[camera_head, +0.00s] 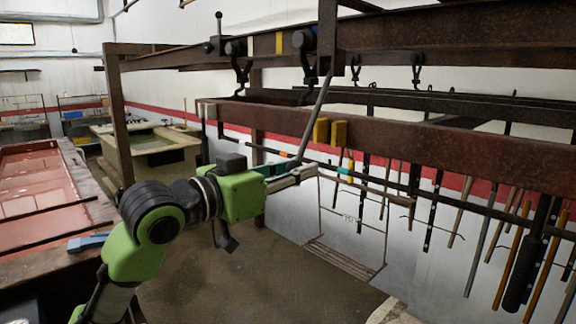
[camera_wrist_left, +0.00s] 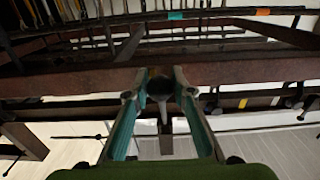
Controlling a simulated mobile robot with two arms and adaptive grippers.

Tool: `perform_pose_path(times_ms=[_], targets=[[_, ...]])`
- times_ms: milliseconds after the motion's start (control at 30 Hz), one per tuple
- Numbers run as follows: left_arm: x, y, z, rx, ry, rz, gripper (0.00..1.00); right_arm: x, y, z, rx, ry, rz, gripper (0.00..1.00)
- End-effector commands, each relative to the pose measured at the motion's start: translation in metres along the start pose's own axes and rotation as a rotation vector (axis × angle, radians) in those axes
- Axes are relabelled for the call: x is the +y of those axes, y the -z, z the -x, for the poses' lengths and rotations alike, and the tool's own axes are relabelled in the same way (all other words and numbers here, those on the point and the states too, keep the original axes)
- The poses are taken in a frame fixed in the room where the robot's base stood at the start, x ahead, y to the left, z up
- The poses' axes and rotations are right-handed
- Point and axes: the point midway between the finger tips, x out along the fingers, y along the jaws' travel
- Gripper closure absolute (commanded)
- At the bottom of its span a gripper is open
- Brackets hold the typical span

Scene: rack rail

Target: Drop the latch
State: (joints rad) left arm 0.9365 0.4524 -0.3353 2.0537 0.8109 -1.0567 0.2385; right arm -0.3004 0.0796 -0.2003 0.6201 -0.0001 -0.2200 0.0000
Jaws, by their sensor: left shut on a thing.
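My left gripper (camera_head: 300,172) reaches in from the left below the rusty rail beam. It is shut on a long grey latch lever (camera_head: 318,110), which slants from the upper rail down to the fingers. In the left wrist view, the two teal-lined fingers of the gripper (camera_wrist_left: 158,95) stand on either side of a dark round knob (camera_wrist_left: 160,86), with a grey rod showing below it. The exact contact is hard to see. I cannot tell from the frames how the latch sits at its upper end. My right gripper is not in view.
The rusty beam (camera_head: 440,150) crosses close above my left gripper and carries two yellow blocks (camera_head: 329,132). Black hooks (camera_head: 307,65) hang from the upper rail. Several long-handled tools (camera_head: 530,250) hang at the right. A tank with reddish liquid (camera_head: 40,190) stands at the left.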

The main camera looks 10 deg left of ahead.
Motion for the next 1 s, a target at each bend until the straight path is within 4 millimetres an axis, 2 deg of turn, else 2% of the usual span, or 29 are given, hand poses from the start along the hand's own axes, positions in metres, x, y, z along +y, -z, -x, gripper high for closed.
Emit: perform_pose_path(times_ms=[133,367,700,1000], targets=[[0.0,-0.007,-0.013,-0.002,0.0,0.003,0.9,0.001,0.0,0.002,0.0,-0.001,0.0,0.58],[0.0,-0.01,-0.024,-0.002,-0.001,0.002,0.9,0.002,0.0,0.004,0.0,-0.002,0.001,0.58],[0.0,-0.018,-0.054,0.0,0.0,0.001,0.9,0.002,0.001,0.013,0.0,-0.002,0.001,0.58],[0.0,-0.019,-0.067,0.0,-0.001,0.002,0.9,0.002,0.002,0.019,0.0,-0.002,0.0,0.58]])
